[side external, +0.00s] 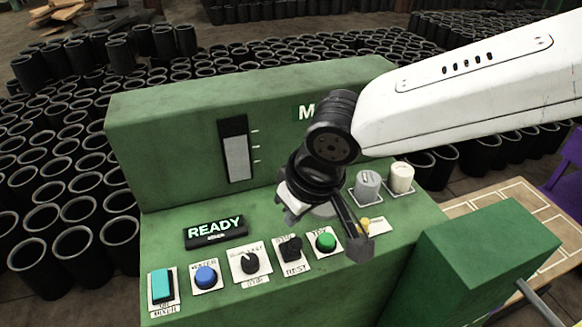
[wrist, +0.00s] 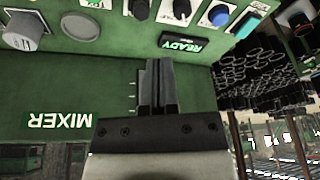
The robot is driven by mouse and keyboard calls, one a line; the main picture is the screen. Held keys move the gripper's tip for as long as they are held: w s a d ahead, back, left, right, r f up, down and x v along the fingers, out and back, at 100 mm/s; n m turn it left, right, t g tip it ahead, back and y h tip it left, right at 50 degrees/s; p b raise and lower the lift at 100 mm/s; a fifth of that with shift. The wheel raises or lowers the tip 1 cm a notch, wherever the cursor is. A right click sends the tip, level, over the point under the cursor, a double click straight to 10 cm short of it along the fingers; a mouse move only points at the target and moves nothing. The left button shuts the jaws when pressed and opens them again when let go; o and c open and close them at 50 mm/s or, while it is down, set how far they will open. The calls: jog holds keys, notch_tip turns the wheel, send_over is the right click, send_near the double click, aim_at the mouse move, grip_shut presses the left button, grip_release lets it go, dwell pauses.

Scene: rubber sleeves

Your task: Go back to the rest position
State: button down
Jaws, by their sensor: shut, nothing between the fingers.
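My gripper (side external: 358,243) hangs over the right part of the green mixer panel (side external: 160,235) in the side view, pointing down and to the right. Its fingers are together and hold nothing. It is close to the green button (side external: 326,242) and a small yellow-tipped control (side external: 366,223), partly in front of the latter; I cannot tell whether it touches anything. In the wrist view the shut fingers (wrist: 160,80) point toward the panel, with the READY display (wrist: 180,45) just beyond them.
The panel carries a cyan switch (side external: 162,286), a blue button (side external: 206,277), a black knob (side external: 250,263), a grey knob (side external: 367,186) and a cream knob (side external: 401,177). An upright gauge (side external: 237,148) is on the back wall. Black rubber sleeves (side external: 75,240) crowd the floor around the machine.

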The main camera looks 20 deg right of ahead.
jog(key=shift+d, duration=0.1)
jog(key=d+f+m, duration=0.1)
jog(key=d+f, duration=0.1)
jog(key=d, duration=0.7)
jog(key=s+d+f+m, duration=0.1)
jog(key=d+f, duration=0.1)
jog(key=d, duration=0.8)
jog(key=d+f+m+h, duration=0.1)
jog(key=d+f, duration=0.2)
jog(key=d, duration=0.6)
jog(key=shift+s+d, duration=0.35)
jog(key=shift+d, duration=0.05)
jog(key=shift+m+g+h, duration=0.3)
jog(key=shift+m, duration=0.4)
jog(key=s+d, duration=0.1)
jog(key=d, duration=0.1)
jog(key=s+d+f, duration=0.1)
jog(key=s+d, duration=0.1)
jog(key=s+d+f, duration=0.1)
jog(key=s+d, duration=0.1)
jog(key=shift+d, duration=0.15)
